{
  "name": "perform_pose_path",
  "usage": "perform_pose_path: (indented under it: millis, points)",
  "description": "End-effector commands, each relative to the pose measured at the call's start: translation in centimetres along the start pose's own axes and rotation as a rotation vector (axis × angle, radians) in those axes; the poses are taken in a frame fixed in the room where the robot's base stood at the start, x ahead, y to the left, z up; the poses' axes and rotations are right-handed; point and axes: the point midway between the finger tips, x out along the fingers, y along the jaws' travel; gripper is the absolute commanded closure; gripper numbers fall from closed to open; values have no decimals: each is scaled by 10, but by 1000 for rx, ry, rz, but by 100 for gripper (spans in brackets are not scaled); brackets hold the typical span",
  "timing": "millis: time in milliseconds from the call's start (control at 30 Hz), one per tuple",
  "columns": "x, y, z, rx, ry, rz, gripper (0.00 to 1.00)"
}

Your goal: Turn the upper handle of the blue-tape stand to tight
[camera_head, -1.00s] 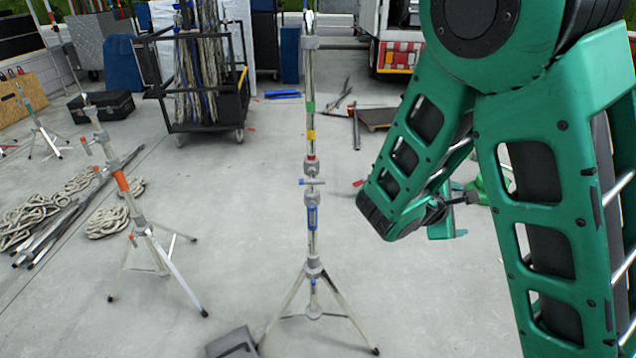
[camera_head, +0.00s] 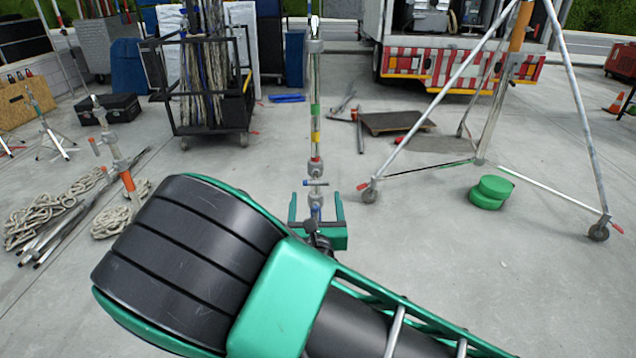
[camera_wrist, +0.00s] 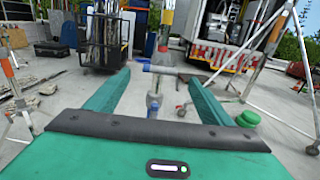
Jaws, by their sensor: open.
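The blue-tape stand (camera_head: 315,140) stands upright in the middle of the head view, with green, yellow and red bands up its pole. Its upper handle (camera_head: 317,183) is a short crossbar, roughly level. In the wrist view the handle (camera_wrist: 165,70) runs across, slightly tilted, just beyond my fingertips. Blue tape (camera_wrist: 152,112) shows lower down, between the fingers. My gripper (camera_head: 317,207) is open and empty, its two green fingers on either side of the pole; it fills the lower wrist view (camera_wrist: 156,80). My arm and gripper hide the stand's lower part and legs in the head view.
An orange-tape stand (camera_head: 128,180) and coiled ropes (camera_head: 50,215) are at left. A wheeled rack (camera_head: 205,90) stands behind. A large wheeled tripod (camera_head: 480,160) with green discs (camera_head: 490,192) is at right, a truck (camera_head: 455,50) behind it. Floor at lower right is clear.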

Motion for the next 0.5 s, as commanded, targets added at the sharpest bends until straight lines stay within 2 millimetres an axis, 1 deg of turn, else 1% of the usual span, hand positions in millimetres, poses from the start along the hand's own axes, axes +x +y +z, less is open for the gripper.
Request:
perform_pose_path:
  millis: [33, 300, 500]
  points:
    - [9, -2, 1, 4, -3, -4, 25]
    - [58, -4, 1, 5, -2, -7, 25]
    - [82, -4, 1, 5, -2, -7, 25]
